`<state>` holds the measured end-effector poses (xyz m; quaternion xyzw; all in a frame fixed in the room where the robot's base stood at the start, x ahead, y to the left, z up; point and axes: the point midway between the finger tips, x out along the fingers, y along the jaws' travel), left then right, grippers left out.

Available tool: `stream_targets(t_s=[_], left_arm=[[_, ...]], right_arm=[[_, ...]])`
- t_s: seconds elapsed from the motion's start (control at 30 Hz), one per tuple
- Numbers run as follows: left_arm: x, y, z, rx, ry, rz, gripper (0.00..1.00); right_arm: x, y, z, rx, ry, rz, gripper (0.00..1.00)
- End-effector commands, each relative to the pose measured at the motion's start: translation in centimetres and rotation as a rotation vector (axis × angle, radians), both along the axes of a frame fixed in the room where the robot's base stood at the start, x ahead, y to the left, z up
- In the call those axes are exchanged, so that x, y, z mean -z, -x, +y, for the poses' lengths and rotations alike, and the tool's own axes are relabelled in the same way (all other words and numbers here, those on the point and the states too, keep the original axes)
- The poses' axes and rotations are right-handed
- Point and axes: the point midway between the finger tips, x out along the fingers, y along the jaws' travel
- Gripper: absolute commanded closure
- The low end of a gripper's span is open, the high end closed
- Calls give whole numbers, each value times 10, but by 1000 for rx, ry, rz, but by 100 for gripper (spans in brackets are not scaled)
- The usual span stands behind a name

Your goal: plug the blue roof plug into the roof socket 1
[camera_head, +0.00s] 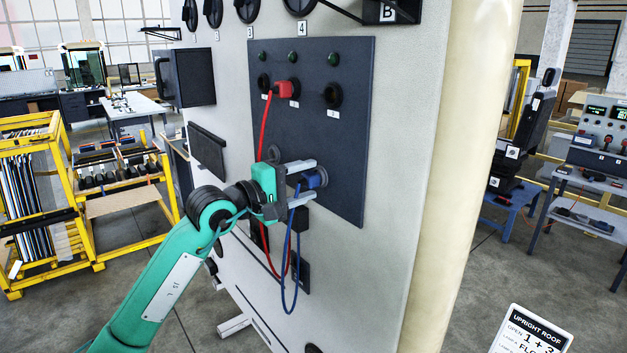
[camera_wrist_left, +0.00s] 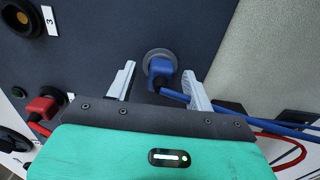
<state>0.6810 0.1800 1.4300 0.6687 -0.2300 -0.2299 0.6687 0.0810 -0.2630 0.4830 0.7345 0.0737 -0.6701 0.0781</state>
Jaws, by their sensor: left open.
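The blue roof plug (camera_head: 311,181) sits at a round grey fitting (camera_head: 322,171) low on the right of the dark panel. In the left wrist view the blue plug (camera_wrist_left: 160,69) is against the grey ring, with its blue cable hanging off to the right. My left gripper (camera_head: 311,178) is open, its two fingers on either side of the plug with gaps visible in the wrist view (camera_wrist_left: 159,72). The leftmost upper socket (camera_head: 264,82), apparently roof socket 1, looks empty; its label is unreadable. My right gripper is out of view.
A red plug (camera_head: 284,88) is in the middle upper socket, its red cable hanging down the panel (camera_head: 345,140). The right socket (camera_head: 332,95), marked 3 in the wrist view, is empty. A black box (camera_head: 187,77) juts out left. Yellow racks (camera_head: 60,200) stand farther left.

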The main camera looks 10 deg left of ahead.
Motion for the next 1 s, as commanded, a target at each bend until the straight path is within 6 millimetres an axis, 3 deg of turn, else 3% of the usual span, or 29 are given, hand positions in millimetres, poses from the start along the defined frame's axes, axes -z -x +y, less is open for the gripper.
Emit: stream_targets(t_s=[0.9, 1.0], left_arm=[[1, 0, 0, 0, 0, 0, 47], [1, 0, 0, 0, 0, 0, 67]], right_arm=[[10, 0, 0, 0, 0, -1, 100], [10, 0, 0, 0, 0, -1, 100]])
